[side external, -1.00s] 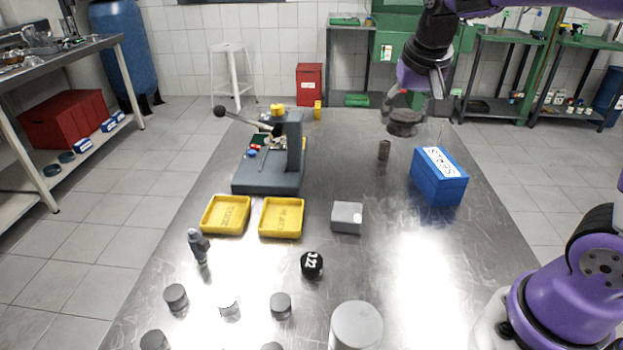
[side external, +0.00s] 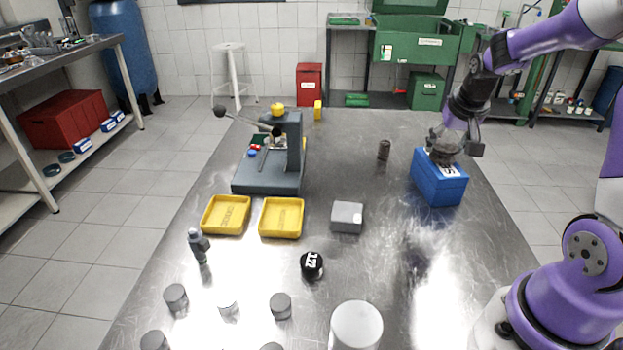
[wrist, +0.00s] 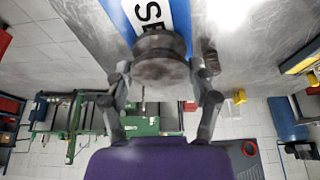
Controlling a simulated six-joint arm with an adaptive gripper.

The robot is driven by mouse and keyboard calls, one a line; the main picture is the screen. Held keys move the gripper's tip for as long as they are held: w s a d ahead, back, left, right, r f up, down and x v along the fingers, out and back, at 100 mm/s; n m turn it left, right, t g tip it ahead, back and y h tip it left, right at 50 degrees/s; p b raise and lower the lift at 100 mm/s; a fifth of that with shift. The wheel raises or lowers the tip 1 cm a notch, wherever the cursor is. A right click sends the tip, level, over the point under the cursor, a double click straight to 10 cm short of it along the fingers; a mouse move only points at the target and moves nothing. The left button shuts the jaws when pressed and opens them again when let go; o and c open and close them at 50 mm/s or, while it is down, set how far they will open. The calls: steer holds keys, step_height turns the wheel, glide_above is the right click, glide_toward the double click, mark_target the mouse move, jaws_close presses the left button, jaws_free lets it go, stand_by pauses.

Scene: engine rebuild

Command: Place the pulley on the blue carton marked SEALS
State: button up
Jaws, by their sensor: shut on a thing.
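The pulley (wrist: 160,58), a dark grooved disc, sits between the two fingers of my gripper (wrist: 161,70) in the wrist view. My gripper (side external: 443,146) is shut on it. The blue carton (side external: 440,187) stands at the right of the steel table, its white SEALS label partly covered by the gripper and pulley in the side view. The carton (wrist: 182,12) also shows behind the pulley in the wrist view, with the letters "SE" visible. The pulley is over the carton's top; I cannot tell whether it touches it.
A small dark cylinder (side external: 384,150) stands left of the carton. A grey block (side external: 347,217), two yellow trays (side external: 282,218) and a press (side external: 270,172) are further left. A black round part (side external: 312,265) and several grey cylinders stand nearer. The table between block and carton is clear.

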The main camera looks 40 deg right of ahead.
steer(key=shift+f, duration=0.25)
steer(key=shift+f, duration=0.1)
steer(key=o, duration=1.4)
steer(key=shift+r, duration=0.4)
steer(key=a+v, duration=0.1)
steer(key=v, duration=1.1)
steer(key=s+a+f+n+y, duration=0.1)
steer(key=a+n, duration=0.2)
steer(key=a, duration=0.2)
steer(key=s+a+f+n+t+y, duration=0.1)
steer(key=s+a+n, duration=0.1)
steer(key=a, duration=0.4)
steer(key=s+a+f+n+t+y, duration=0.1)
steer(key=s+a+n, duration=0.1)
steer(key=a+n, duration=0.2)
steer(key=shift+a+f, duration=0.15)
steer(key=shift+a, duration=1)
